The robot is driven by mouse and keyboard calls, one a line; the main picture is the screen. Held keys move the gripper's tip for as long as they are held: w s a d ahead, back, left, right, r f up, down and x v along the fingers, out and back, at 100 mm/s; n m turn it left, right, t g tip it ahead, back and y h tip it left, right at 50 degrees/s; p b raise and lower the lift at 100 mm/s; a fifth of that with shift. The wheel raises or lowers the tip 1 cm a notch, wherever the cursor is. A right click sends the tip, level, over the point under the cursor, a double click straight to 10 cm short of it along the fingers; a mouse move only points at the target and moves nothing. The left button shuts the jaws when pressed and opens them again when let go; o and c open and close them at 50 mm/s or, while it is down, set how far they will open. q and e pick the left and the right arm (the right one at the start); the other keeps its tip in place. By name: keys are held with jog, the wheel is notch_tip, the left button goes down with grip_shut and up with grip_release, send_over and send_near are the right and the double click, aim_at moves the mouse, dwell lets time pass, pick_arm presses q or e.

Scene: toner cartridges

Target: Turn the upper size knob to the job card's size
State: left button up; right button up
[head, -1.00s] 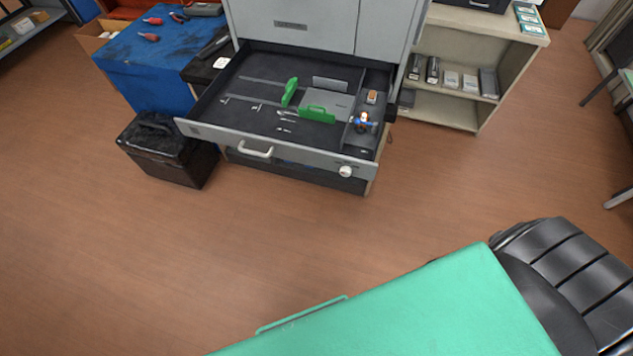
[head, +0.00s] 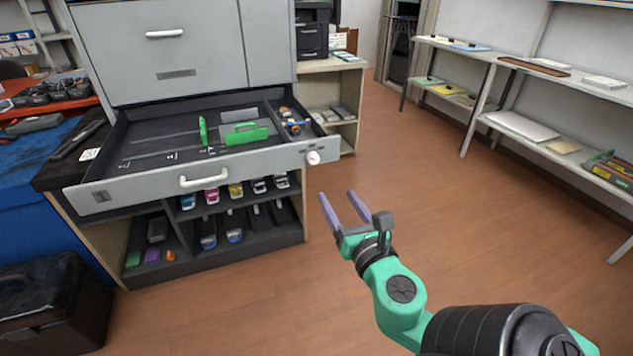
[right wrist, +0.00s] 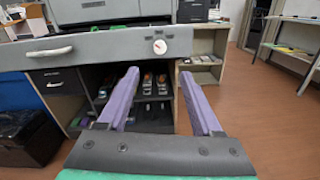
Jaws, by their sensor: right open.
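A white round knob (head: 313,157) sits on the right end of the front panel of the open grey drawer (head: 130,190). The knob also shows in the right wrist view (right wrist: 160,47), with a small red mark by it. My right gripper (head: 340,202) is open and empty, below and to the right of the knob, apart from it. In the right wrist view its two purple fingers (right wrist: 160,92) point towards the cabinet, below the knob. I cannot make out a job card or the size marks. My left gripper is not in view.
Green paper guides (head: 245,134) stand inside the drawer. Below it, a dark shelf (head: 270,236) holds several toner cartridges. A black box (head: 50,305) stands on the floor at left. Floor to the right is clear, up to shelves (head: 560,150) along the wall.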

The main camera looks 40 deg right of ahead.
aim_at(314, 160)
jog(key=b+x, duration=0.2)
jog(key=x, duration=1.2)
jog(key=shift+w+d, duration=0.1)
jog(key=shift+w, duration=0.1)
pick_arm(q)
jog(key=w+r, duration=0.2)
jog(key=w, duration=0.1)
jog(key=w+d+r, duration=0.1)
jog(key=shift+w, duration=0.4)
pick_arm(e)
grip_shut()
